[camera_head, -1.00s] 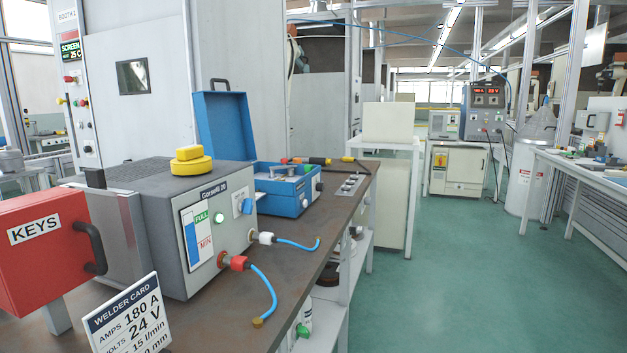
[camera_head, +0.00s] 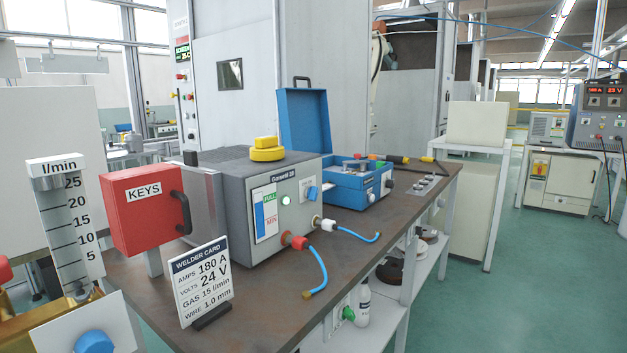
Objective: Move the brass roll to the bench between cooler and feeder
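My gripper is not in view. On the bench (camera_head: 255,316), a grey unit with a FULL/MIN level gauge (camera_head: 264,212), which looks like the cooler, stands with a yellow knob-like piece on top and two short blue hoses at the front. Behind it is a blue box with its lid raised (camera_head: 358,188), perhaps the feeder; little bench shows between them. I cannot tell whether either is the brass roll.
A red KEYS box (camera_head: 143,208), a welder card (camera_head: 203,281) and an l/min flow gauge (camera_head: 70,228) stand at the left. A white bottle (camera_head: 363,304) is below the bench. Green floor (camera_head: 535,290) is clear at the right.

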